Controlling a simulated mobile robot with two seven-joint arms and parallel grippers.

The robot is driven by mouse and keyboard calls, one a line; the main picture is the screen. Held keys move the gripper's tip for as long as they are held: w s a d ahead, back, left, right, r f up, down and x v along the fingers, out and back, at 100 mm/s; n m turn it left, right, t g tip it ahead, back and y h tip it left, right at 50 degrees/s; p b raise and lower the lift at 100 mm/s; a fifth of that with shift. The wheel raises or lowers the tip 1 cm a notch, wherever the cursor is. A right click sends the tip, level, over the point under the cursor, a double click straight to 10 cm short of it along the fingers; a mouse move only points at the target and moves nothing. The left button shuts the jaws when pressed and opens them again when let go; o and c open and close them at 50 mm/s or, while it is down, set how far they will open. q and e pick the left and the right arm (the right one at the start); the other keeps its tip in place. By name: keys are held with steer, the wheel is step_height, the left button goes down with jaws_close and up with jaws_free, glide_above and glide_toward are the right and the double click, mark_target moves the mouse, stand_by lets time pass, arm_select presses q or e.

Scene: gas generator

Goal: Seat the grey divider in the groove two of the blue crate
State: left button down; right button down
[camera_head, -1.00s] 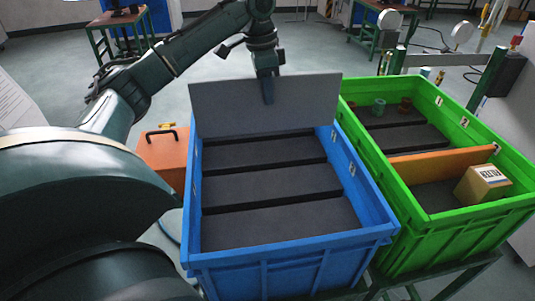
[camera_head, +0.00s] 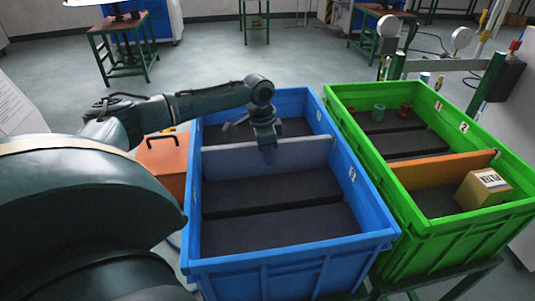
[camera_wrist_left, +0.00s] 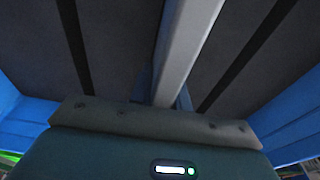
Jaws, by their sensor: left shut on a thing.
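The blue crate (camera_head: 290,262) stands in front of me, with dark strips across its grey floor. The grey divider (camera_head: 225,161) is upright inside it, spanning between the side walls, toward the back. My left gripper (camera_head: 268,152) is shut on the middle of its top edge. In the left wrist view the divider (camera_wrist_left: 187,45) is a pale strip between the fingers, with a dark floor strip (camera_wrist_left: 75,45) on each side. The divider's lower edge is hidden from view, so I cannot tell whether it sits in a groove. My right gripper is not in view.
A green crate (camera_head: 448,235) stands close on the right, holding an orange divider (camera_head: 440,168), a cardboard box (camera_head: 482,188) and small cups (camera_head: 378,112). An orange case (camera_head: 163,160) is left of the blue crate. The blue crate's front part is clear.

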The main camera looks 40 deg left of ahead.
arm_select(q)
steer(key=shift+f, duration=0.3)
steer(key=shift+f, duration=0.1)
steer(key=c, duration=1.3)
jaws_free()
steer(key=r, duration=0.8)
steer(key=s+a+r, duration=0.1)
steer(key=r, duration=0.3)
steer(key=shift+s+r, duration=0.1)
